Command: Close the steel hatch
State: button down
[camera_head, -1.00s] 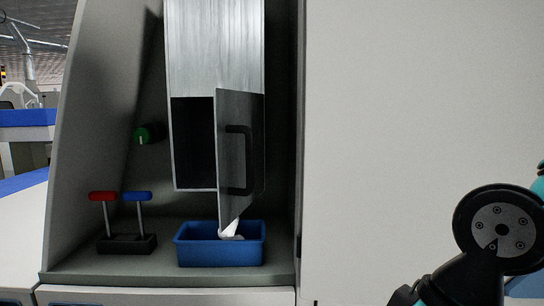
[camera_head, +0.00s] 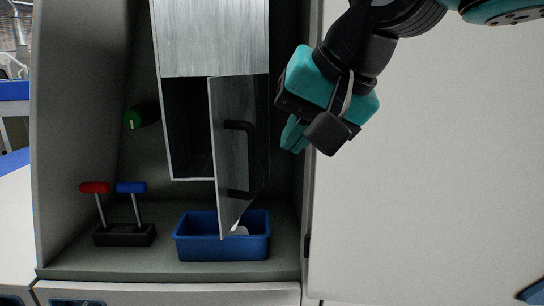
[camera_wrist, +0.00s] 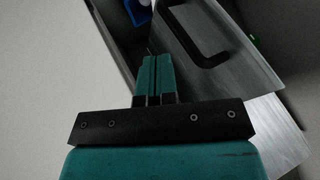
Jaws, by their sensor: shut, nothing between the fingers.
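The steel hatch (camera_head: 229,150) hangs open on the front of a tall steel box, swung out toward me, with a black bar handle (camera_head: 250,160) on its face. The dark opening (camera_head: 191,125) shows to its left. My gripper (camera_head: 292,136) is just right of the hatch, apart from it in the head view, with its fingers together and empty. In the wrist view the gripper's teal fingertips (camera_wrist: 157,62) point toward the hatch (camera_wrist: 225,60), and the handle (camera_wrist: 195,40) lies beyond them to the upper right.
A blue bin (camera_head: 222,248) with something white in it stands under the hatch. Red (camera_head: 95,187) and blue (camera_head: 132,187) levers and a green knob (camera_head: 141,115) are at the left. A pale panel (camera_head: 420,200) fills the right.

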jog(key=p+x, duration=0.1)
jog(key=x, duration=0.5)
jog(key=shift+a+f+p, duration=0.2)
jog(key=shift+f+p, duration=0.05)
jog(key=shift+p, duration=0.05)
jog(key=shift+w, duration=0.1)
